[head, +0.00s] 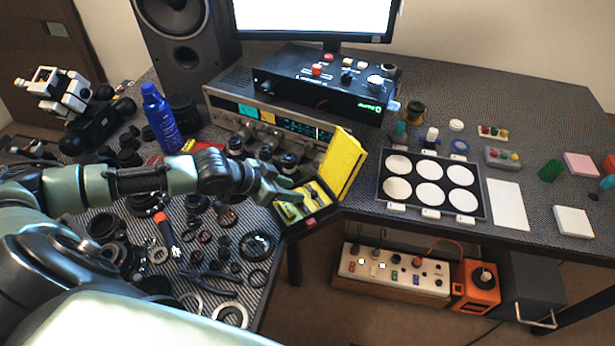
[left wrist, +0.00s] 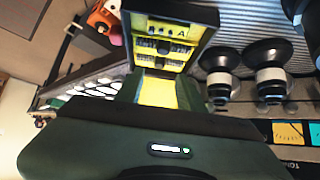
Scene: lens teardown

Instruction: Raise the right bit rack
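A small black case (head: 309,219) with yellow inside stands at the table's front edge, its yellow lid (head: 343,162) open and upright. Yellow racks lie in it; the right bit rack (head: 319,192) is low in the case, as far as I can tell. The left wrist view shows a black-rimmed part of the case (left wrist: 207,17) with rows of dark bits on yellow. My left gripper (head: 287,193) is over the case's left part. Its green fingers (left wrist: 163,90) stand apart with yellow between them; contact with a rack is unclear. My right gripper is not in view.
Lens parts and rings crowd the mat left of the case. Black knobs on a silver unit (head: 225,100) stand close behind it. A tray of white discs (head: 380,205) lies to the right. The table edge drops off just in front of the case.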

